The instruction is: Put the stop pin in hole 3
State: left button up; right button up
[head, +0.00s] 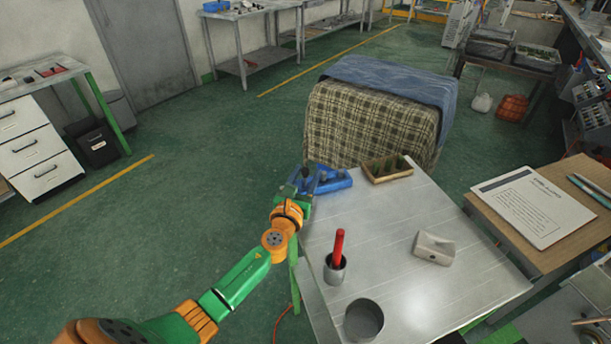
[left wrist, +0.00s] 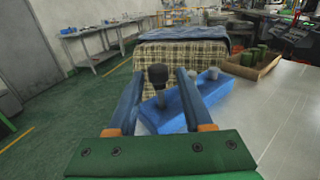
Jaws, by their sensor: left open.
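A blue block (head: 338,184) lies at the far left edge of the metal table (head: 400,225). In the left wrist view, the block (left wrist: 205,93) carries small grey pegs (left wrist: 213,73) on its top. A pin with a black round knob (left wrist: 157,74), seemingly the stop pin, stands upright toward the block's left end; its foot is hard to make out. My left gripper (head: 306,182) is at the block's left end, open, with its fingers (left wrist: 157,100) to either side of the pin in the picture. I cannot tell whether they touch it. Hole numbers cannot be read. My right gripper is out of view.
A wooden tray (head: 387,172) with green items stands right of the blue block. A grey cup with a red-handled tool (head: 338,250), an empty round cup (head: 363,320) and a whitish block (head: 434,248) stand nearer. The table's middle is clear. A cloth-covered stack (head: 368,120) stands behind.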

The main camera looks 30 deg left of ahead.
pick_arm(q)
jog(key=shift+s, duration=0.1)
grip_shut()
jog(key=shift+r, duration=0.15)
